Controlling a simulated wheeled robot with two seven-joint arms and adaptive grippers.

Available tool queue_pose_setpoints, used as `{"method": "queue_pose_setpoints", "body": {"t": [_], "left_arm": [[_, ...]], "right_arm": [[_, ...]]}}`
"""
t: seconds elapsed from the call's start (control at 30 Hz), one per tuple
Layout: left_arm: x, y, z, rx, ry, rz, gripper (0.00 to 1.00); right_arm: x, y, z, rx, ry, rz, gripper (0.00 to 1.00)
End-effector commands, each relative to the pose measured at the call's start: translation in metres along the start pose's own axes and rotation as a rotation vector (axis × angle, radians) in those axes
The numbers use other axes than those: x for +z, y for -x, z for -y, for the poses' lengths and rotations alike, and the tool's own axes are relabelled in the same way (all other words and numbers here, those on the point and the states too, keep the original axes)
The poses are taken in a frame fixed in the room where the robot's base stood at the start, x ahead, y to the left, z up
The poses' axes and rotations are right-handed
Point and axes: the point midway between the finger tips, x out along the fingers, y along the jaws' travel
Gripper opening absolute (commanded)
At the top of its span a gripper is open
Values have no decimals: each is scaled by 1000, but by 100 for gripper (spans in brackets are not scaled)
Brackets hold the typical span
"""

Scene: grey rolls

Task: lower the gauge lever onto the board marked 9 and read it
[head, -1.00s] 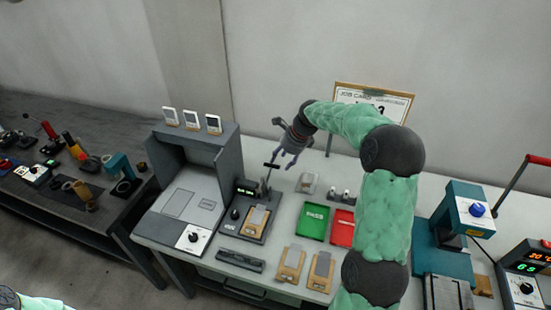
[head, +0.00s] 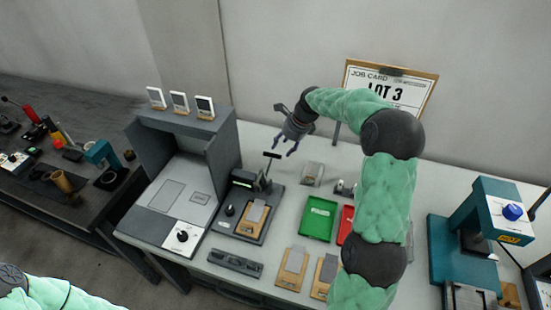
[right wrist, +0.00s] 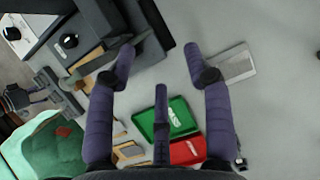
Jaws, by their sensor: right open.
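The gauge (head: 232,213) is a dark block on the bench with a small green display. My right gripper (head: 284,143) is open and empty, just above and right of the lever handle. In the right wrist view the open fingers (right wrist: 160,65) hang over the bench, and a dark bar, likely the lever (right wrist: 148,44), passes close to the left finger; contact is unclear. My left gripper is out of view.
A green tray (head: 319,218) and a red tray (head: 345,224) lie right of the gauge. Loose boards (head: 291,268) lie in front. A grey booth (head: 222,150) stands left, a teal press (head: 478,215) right. A job card (head: 392,88) reads LOT 3.

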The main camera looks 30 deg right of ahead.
Motion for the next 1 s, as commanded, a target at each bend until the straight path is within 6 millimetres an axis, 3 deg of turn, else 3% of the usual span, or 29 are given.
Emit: {"method": "queue_pose_setpoints", "body": {"t": [0.2,0.43,0.63,0.93,1.0], "left_arm": [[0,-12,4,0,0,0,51],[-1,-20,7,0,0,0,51],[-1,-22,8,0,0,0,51],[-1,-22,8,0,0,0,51],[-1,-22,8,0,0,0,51]], "right_arm": [[-1,-43,-1,3,0,-1,51],[-1,-76,-1,2,0,-1,51],[0,-87,0,0,0,0,51],[0,-88,0,0,0,0,51],[0,-88,0,0,0,0,32]]}}
